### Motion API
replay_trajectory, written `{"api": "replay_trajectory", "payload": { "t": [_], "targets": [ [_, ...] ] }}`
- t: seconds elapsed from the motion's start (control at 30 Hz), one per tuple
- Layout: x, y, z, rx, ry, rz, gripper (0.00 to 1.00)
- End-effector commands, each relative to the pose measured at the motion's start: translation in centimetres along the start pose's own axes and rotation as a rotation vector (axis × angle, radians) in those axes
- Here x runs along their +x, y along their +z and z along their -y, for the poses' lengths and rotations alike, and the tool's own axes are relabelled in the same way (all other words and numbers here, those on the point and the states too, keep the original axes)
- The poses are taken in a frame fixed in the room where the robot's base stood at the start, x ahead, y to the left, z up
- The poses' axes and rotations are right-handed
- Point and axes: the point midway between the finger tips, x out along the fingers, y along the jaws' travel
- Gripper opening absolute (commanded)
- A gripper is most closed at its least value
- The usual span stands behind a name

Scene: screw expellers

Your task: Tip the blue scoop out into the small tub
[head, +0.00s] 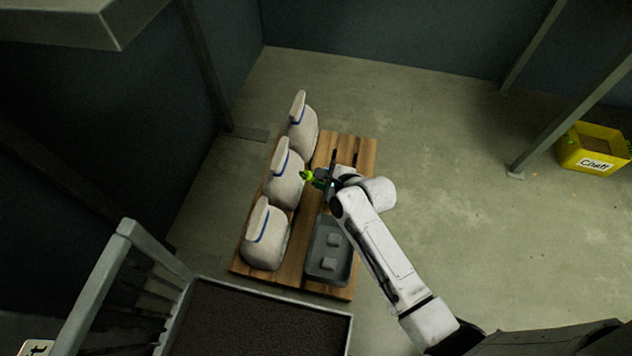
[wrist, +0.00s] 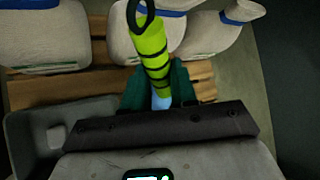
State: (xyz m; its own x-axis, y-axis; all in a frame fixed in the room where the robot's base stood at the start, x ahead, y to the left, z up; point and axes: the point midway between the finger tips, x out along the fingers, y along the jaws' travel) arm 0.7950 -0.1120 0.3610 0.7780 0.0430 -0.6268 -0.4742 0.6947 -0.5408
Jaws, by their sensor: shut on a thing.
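My gripper (head: 325,183) is above the pallet, shut on a lime-green handle (head: 308,177) with black bands. In the wrist view the handle (wrist: 152,52) points away from the dark green fingers (wrist: 160,92) and ends in a black loop. A light-blue piece (wrist: 160,101) shows between the fingers, below the green part. I cannot tell whether this is the blue scoop; no scoop bowl shows. A grey tub (head: 315,268) with two pale blocks in it sits on the pallet, below my gripper in the head view. I cannot tell if it is the small tub.
Three white sacks with blue stitching (head: 285,178) stand along the left of the wooden pallet (head: 368,150). A yellow crate marked Chaff (head: 594,163) is on the floor at far right. A metal-framed bin of dark material (head: 255,320) is at lower left. Open floor lies right of the pallet.

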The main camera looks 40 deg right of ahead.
Motion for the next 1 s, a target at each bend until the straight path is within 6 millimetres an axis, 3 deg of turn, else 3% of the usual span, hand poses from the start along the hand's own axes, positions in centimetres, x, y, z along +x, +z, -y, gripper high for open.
{"api": "replay_trajectory", "payload": {
  "t": [0.53,1.0],
  "targets": [
    [-2.0,-2.5,4.4,0.325,0.133,0.239,0.00],
    [-2.3,-3.5,5.2,0.410,0.172,0.304,0.00]
  ]
}}
